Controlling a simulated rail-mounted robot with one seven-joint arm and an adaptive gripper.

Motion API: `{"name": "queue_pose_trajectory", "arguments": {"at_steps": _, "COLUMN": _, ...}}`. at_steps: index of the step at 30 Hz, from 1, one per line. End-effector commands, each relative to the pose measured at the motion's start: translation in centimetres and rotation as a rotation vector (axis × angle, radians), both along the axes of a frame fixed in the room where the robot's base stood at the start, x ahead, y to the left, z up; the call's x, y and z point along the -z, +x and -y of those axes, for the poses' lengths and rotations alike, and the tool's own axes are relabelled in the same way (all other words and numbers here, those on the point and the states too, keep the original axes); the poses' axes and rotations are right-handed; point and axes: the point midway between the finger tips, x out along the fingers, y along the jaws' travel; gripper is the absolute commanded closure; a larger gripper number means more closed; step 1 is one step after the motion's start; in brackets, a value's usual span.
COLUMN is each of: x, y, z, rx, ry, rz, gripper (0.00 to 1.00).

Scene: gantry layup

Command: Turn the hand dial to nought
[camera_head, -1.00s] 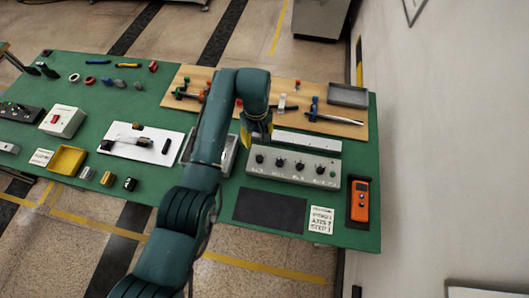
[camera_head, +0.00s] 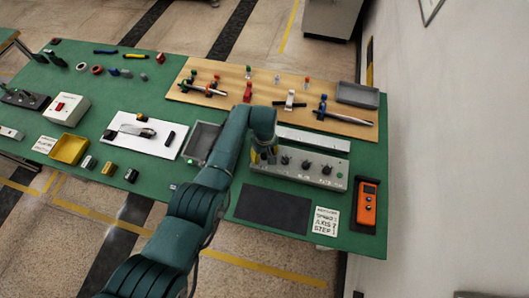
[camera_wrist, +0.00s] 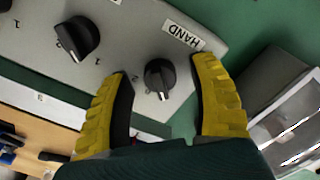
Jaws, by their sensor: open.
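The hand dial (camera_wrist: 159,76) is a black knob with a pale pointer line, beside a white label reading HAND (camera_wrist: 183,35) in the wrist view. It sits on a grey control panel (camera_wrist: 135,25), which also shows in the head view (camera_head: 318,181). My gripper (camera_wrist: 163,95) is open, with one yellow finger on each side of the dial and visible gaps between. In the head view my gripper (camera_head: 264,157) is over the panel's left end and hides the dial there. A small numeral shows near the dial, but the exact setting is hard to read.
Another black knob (camera_wrist: 78,38) is close to the left finger. A grey tray (camera_head: 203,141) stands left of the panel. A dark mat (camera_head: 273,209), a printed card (camera_head: 325,221) and an orange handheld device (camera_head: 367,205) lie near the front edge.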

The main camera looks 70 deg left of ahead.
Motion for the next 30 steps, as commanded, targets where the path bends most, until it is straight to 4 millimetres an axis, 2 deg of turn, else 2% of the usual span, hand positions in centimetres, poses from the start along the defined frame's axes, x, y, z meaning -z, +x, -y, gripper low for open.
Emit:
{"name": "queue_pose_trajectory", "arguments": {"at_steps": 3, "x": -0.05, "y": 0.0, "z": 0.0, "rx": 0.0, "ry": 0.0, "rz": 0.0, "gripper": 0.41}}
{"name": "queue_pose_trajectory", "arguments": {"at_steps": 12, "x": -0.06, "y": -0.01, "z": 0.01, "rx": 0.0, "ry": 0.0, "rz": 0.0, "gripper": 0.98}}
{"name": "queue_pose_trajectory", "arguments": {"at_steps": 23, "x": -0.05, "y": -0.02, "z": 0.02, "rx": 0.041, "ry": 0.0, "rz": -0.001, "gripper": 1.0}}
{"name": "queue_pose_trajectory", "arguments": {"at_steps": 30, "x": -0.07, "y": -0.01, "z": 0.01, "rx": 0.178, "ry": 0.0, "rz": 0.0, "gripper": 1.0}}
